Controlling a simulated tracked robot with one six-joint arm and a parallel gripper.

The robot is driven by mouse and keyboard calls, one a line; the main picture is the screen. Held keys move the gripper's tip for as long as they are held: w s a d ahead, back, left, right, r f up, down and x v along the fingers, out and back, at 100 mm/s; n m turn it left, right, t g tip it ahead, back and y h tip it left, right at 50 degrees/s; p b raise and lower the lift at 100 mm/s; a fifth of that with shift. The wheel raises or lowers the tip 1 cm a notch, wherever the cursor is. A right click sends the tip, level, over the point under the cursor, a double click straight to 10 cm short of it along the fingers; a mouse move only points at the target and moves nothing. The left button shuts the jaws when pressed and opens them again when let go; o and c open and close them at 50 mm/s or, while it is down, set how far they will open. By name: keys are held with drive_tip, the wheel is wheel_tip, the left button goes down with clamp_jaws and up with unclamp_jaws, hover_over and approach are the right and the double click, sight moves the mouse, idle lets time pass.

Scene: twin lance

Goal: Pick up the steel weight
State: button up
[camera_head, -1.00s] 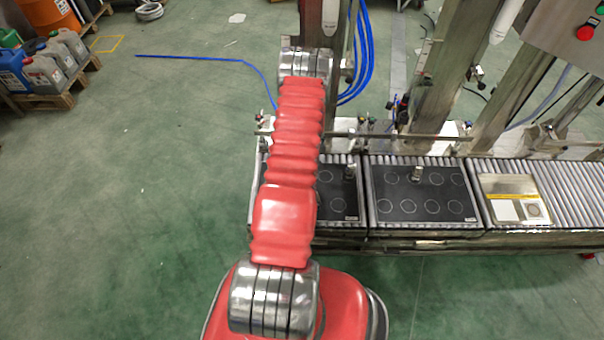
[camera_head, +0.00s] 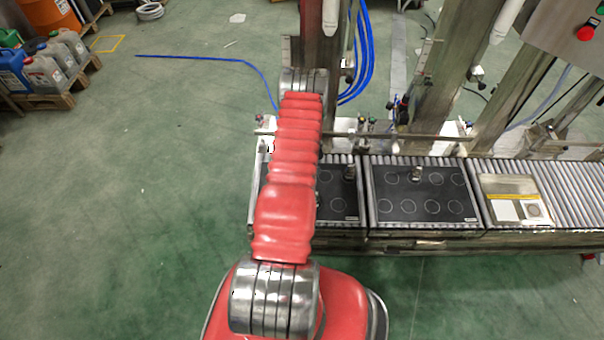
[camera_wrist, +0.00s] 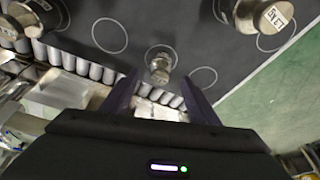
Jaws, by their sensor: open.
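In the wrist view, a small shiny steel weight (camera_wrist: 160,68) stands inside a drawn ring on a black mat (camera_wrist: 130,65). My gripper (camera_wrist: 162,84) is open; its two dark fingers lie to either side of and just short of the small weight, with nothing between the tips. A larger steel weight with a white label (camera_wrist: 262,14) is at the upper right, and another weight (camera_wrist: 22,20) is at the upper left. In the head view, my red arm covers part of the left mat (camera_head: 330,222), where a weight (camera_head: 350,172) shows; the gripper itself is hidden there.
A second ringed mat (camera_head: 398,210) holds another weight (camera_head: 416,173). A flat case (camera_head: 513,188) lies to its right on the roller conveyor (camera_head: 575,190). Steel posts (camera_head: 435,90) and blue hoses (camera_head: 366,60) stand behind. The green floor at left is mostly clear.

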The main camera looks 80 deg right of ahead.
drive_tip(key=shift+x, duration=2.5)
drive_tip(key=shift+s+a, duration=0.1)
clamp_jaws()
